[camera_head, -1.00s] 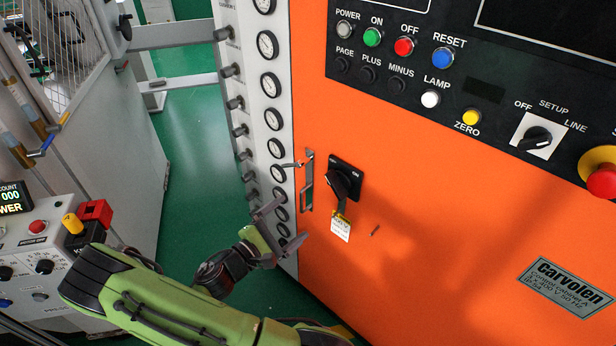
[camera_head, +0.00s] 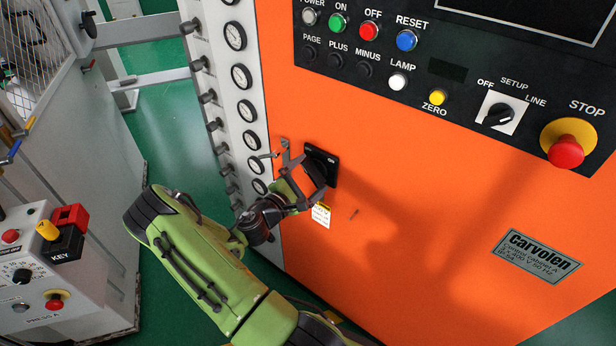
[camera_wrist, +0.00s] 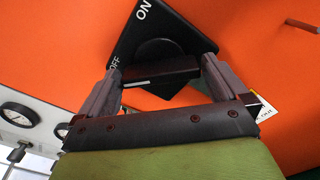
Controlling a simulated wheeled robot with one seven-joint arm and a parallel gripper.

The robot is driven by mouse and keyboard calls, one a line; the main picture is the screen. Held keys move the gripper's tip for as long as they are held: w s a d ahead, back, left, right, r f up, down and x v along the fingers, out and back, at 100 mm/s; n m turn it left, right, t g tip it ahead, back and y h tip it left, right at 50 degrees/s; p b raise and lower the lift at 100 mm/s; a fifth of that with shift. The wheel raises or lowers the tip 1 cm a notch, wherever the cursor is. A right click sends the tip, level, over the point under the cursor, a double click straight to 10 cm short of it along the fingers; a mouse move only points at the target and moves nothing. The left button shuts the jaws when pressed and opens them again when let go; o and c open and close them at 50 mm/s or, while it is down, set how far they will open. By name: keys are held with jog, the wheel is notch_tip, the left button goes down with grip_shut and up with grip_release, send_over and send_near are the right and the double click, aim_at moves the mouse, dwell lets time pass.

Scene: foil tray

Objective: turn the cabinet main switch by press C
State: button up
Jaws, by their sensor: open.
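The cabinet main switch (camera_head: 322,163) is a black plate with a rotary handle on the orange cabinet (camera_head: 420,235). In the wrist view the switch plate (camera_wrist: 162,25) shows the words ON and OFF, and its black handle (camera_wrist: 160,76) lies between my two fingers. My gripper (camera_head: 304,167) is open at the switch, with one finger on each side of the handle. In the wrist view my gripper (camera_wrist: 160,84) has a gap beside the handle on at least one side; I cannot tell whether either finger touches it. In the head view my gripper hides most of the handle.
A yellow and white tag (camera_head: 321,214) hangs below the switch. A metal latch (camera_head: 284,152) is close to my gripper's left. A column of gauges (camera_head: 241,76) runs down the cabinet's left side. A red stop button (camera_head: 566,152) protrudes at right.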

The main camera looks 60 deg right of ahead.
jog(key=c, duration=0.8)
jog(key=shift+f, duration=0.1)
jog(key=m+b, duration=1.7)
jog(key=b, duration=0.1)
jog(key=shift+m+b, duration=0.4)
jog(key=o, duration=0.8)
jog(key=shift+a, duration=0.1)
